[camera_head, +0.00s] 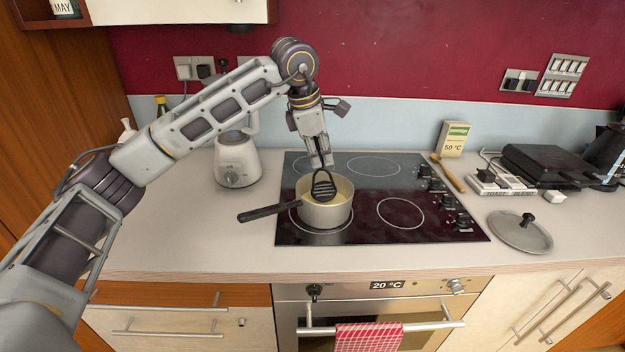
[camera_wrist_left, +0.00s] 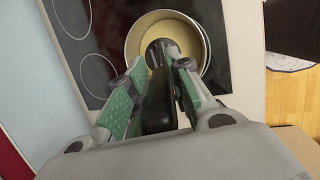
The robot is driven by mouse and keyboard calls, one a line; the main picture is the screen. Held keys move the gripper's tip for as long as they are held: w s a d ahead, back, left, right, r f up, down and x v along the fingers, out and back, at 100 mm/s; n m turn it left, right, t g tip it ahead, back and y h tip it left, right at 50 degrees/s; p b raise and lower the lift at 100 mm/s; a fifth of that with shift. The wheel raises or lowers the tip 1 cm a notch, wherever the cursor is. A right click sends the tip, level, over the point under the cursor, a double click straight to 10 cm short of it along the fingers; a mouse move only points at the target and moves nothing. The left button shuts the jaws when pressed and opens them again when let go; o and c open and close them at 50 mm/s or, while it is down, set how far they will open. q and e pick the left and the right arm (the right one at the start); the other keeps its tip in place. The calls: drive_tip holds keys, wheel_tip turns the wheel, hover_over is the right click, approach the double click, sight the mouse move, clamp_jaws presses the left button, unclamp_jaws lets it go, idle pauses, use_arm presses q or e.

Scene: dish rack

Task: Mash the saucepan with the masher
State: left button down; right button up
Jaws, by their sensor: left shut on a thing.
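A light metal saucepan (camera_head: 326,214) stands on the front left ring of the black hob, its dark handle pointing left. It holds something pale yellow, which also shows in the left wrist view inside the saucepan (camera_wrist_left: 203,47). My left gripper (camera_head: 321,163) is above the saucepan, pointing down, and is shut on the masher (camera_head: 324,187). The masher's black slotted head is at the saucepan's mouth, over or in the yellow contents; I cannot tell whether it touches them. In the left wrist view the masher's dark handle (camera_wrist_left: 158,105) lies between the fingers. My right gripper is not in view.
The hob (camera_head: 388,232) has knobs along its right side. A lid (camera_head: 519,234) lies on the right counter. A blender (camera_head: 237,160) stands left of the hob.

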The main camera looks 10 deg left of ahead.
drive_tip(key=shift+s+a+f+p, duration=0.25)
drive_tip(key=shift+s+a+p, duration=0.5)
drive_tip(key=shift+p, duration=0.55)
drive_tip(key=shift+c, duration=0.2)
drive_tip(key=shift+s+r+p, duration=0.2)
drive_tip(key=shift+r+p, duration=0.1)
drive_tip(key=shift+p, duration=0.1)
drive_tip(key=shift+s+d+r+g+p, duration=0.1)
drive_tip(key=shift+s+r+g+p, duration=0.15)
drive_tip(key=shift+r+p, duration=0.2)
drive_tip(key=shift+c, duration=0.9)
use_arm(q)
drive_tip(key=w+d+r, duration=0.1)
drive_tip(key=d+r, duration=0.2)
drive_tip(key=r, duration=0.2)
drive_tip(key=shift+r+p, duration=0.2)
drive_tip(key=shift+p, duration=0.15)
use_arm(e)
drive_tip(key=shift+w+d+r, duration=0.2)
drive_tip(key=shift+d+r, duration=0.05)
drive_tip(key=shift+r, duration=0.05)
use_arm(q)
drive_tip(key=shift+w, duration=0.1)
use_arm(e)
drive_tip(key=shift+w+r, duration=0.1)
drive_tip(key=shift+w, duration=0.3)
use_arm(q)
drive_tip(key=shift+r, duration=0.1)
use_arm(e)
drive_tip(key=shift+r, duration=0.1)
